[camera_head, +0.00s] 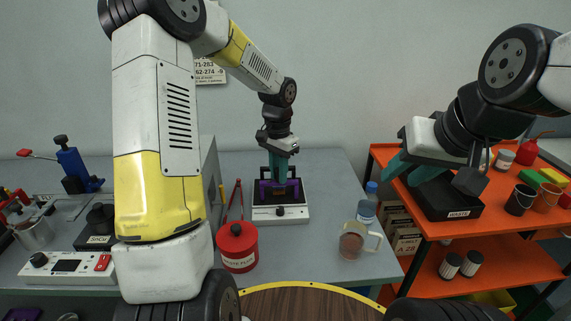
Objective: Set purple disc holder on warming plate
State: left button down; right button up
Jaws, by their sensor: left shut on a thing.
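The purple disc holder (265,192) is at the back of the grey bench, at the warming plate. My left gripper (279,178) points down with its teal fingers shut on the holder. The warming plate (262,215) is a white box with a dark top and a black front knob. The holder is over the dark top; I cannot tell whether it touches it or hangs just above. My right gripper (408,171) is at the orange shelf, its teal fingers apart and nothing seen between them.
A red flux pot (237,247) stands left of the warming plate, with red tweezers behind it. A glass mug (352,241) and a bottle (367,209) stand to the right. A black block (455,207), cups and coloured blocks are on the orange shelf (445,231).

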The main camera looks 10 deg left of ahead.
pick_arm(q)
jog(key=shift+f, duration=0.1)
jog(key=c, duration=0.6)
grip_release()
jog(key=shift+c, duration=0.2)
jog(key=shift+r, duration=3.55)
